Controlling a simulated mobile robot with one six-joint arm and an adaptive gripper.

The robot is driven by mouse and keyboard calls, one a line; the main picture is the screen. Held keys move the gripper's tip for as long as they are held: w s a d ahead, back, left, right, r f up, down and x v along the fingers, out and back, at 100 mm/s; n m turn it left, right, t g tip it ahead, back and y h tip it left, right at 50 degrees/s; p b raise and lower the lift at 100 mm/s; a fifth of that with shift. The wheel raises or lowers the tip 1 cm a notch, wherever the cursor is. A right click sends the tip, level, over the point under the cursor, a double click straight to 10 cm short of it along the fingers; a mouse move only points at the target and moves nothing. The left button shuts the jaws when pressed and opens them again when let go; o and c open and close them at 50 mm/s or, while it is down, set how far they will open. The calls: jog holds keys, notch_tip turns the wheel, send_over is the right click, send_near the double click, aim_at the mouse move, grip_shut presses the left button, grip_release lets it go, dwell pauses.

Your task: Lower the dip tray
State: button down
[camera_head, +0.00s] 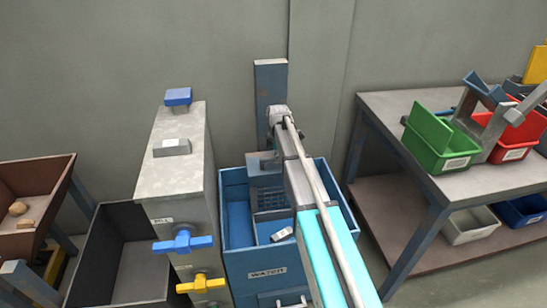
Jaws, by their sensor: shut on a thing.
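The dip tray (266,188) is a dark blue-grey mesh basket in the blue water tank (234,208). A grey-blue plate (262,160) shows at its top, in front of a tall blue-grey post (270,83). My arm reaches in from the lower right, and its end with my gripper (279,116) is over the tray's top. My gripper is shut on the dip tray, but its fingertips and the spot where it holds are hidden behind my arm. The right side of the tray is also hidden.
Left of the tank stands a tall grey cabinet (178,165) with blue (183,242) and yellow (201,284) valve handles. A dark open bin (135,270) is beside it. A workbench (400,103) with green (432,142) and red (513,140) bins stands on the right.

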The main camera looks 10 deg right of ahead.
jog(key=shift+d+f+b, duration=0.25)
jog(key=shift+f+b, duration=0.15)
jog(key=shift+f, duration=0.25)
jog(key=shift+s, duration=0.1)
jog(key=c, duration=0.6)
grip_release()
jog(key=shift+o, duration=0.2)
jog(key=shift+a, duration=0.1)
jog(key=shift+r, duration=0.1)
